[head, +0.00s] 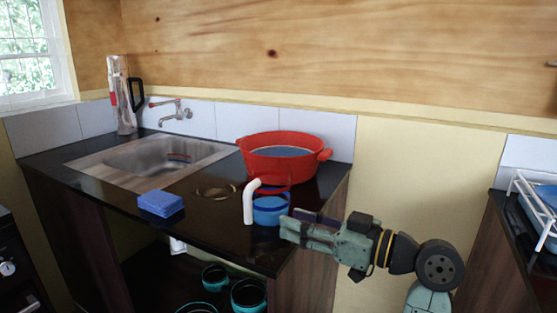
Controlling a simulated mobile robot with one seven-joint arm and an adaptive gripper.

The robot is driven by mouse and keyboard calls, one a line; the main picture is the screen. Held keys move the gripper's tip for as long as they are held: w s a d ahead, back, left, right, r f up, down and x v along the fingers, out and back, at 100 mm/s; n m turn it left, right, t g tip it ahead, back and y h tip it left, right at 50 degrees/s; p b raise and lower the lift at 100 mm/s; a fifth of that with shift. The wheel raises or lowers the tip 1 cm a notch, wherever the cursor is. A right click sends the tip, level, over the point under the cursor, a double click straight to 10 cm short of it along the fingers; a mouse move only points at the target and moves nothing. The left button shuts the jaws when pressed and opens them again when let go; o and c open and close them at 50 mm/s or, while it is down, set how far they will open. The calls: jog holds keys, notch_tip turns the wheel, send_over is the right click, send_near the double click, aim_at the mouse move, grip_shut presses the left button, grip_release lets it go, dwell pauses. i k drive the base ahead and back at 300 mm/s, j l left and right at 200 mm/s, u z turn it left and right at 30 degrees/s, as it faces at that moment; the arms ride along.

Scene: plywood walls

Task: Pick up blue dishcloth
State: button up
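The blue dishcloth (160,204) looks like a folded, flat block. It lies on the black countertop near the front edge, in front of the sink and left of the blue pot. My gripper (287,226) is at the right end of the counter, pointing left, just right of the blue pot in the picture. It is well apart from the dishcloth. Its fingers are seen from the side, and I cannot tell whether they are open or shut.
A blue pot (271,210) and a white curved object (249,204) stand between my gripper and the dishcloth. A large red pot (268,162) is behind. The sink (150,161) has a tap (174,113). A tall flask (121,96) stands at the back left. A white rack (535,205) is far right.

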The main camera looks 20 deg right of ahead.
aim_at(162, 204)
jog(key=i+l, duration=0.1)
jog(key=i, duration=0.35)
jog(key=i+l, duration=0.1)
jog(key=i, duration=0.35)
jog(key=u, duration=0.05)
